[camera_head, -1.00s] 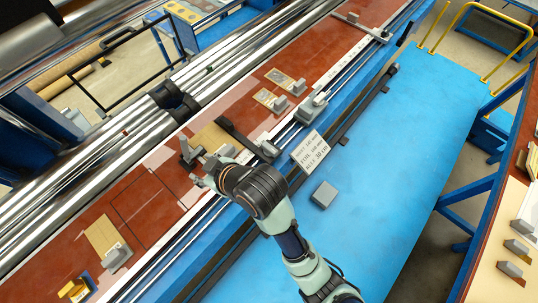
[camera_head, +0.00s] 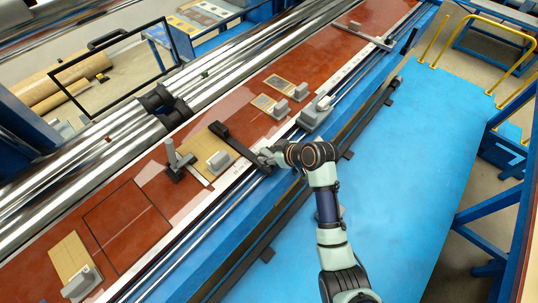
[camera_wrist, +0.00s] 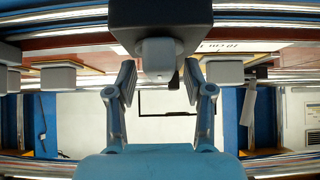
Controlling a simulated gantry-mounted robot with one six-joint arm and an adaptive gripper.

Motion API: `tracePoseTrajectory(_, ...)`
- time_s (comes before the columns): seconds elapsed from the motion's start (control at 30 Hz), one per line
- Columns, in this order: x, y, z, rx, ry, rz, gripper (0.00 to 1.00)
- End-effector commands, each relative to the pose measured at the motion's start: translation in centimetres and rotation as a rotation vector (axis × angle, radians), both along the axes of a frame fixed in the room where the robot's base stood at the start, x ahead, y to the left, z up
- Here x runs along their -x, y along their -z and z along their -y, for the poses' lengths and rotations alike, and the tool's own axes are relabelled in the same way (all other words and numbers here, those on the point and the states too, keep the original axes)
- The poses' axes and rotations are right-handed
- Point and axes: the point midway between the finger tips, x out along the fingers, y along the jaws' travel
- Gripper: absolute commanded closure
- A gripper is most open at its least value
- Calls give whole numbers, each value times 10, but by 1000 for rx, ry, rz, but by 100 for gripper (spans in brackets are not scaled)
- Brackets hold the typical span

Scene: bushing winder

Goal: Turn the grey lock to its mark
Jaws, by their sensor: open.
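A rounded grey knob (camera_wrist: 160,58), which looks like the grey lock, sticks out below a dark block (camera_wrist: 160,18) in the wrist view. My gripper (camera_wrist: 158,82) is open, with one finger on each side of the knob. Whether either finger touches it I cannot tell. In the head view my gripper (camera_head: 270,156) is at the rail end of a black arm (camera_head: 236,146) lying across the red table; it hides the lock there. A mark for the lock cannot be made out. White lettering strip (camera_wrist: 238,46) shows right of the dark block.
A grey block (camera_head: 316,113) sits on the rail further up. Grey-handled plates (camera_head: 207,153) and an upright grey lever (camera_head: 174,158) stand on the red table. Steel rollers (camera_head: 120,140) run along the far side. The blue floor (camera_head: 410,150) at right is clear.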

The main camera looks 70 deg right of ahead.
Motion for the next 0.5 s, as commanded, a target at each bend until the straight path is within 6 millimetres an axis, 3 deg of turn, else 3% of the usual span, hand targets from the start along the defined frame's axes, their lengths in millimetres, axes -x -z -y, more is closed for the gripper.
tracePoseTrajectory(0.33, -5, 5, 1, 1, 1, 0, 50)
tracePoseTrajectory(0.5, -5, 5, 1, 1, 1, 0, 78)
